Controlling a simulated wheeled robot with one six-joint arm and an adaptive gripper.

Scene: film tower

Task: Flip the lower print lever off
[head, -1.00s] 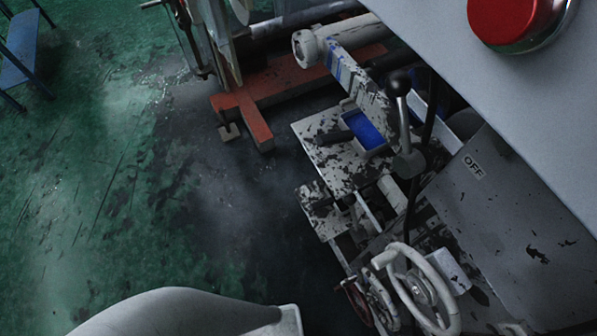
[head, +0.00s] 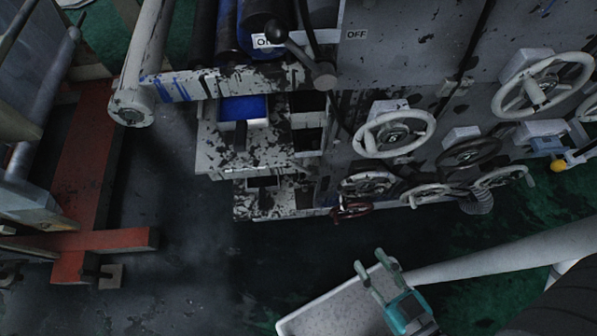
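A grey lever (head: 299,53) with a black ball knob is mounted on the press side at the top of the head view. It leans up and left from its round pivot. Its knob is beside the ON label (head: 263,41). The OFF label (head: 356,34) is on the grey panel to the right of the lever. Whether this is the lower of several print levers I cannot tell. My gripper (head: 370,261) is at the bottom, teal with two greenish fingers apart and nothing between them. It is far from the lever and touches nothing visible.
Several handwheels, including a white one (head: 394,134), stick out right of the lever. A pale roller end (head: 131,107) and a red floor frame (head: 104,240) stand left. A yellow-knobbed part (head: 557,165) is far right. Dark floor (head: 230,285) lies open in front of the press.

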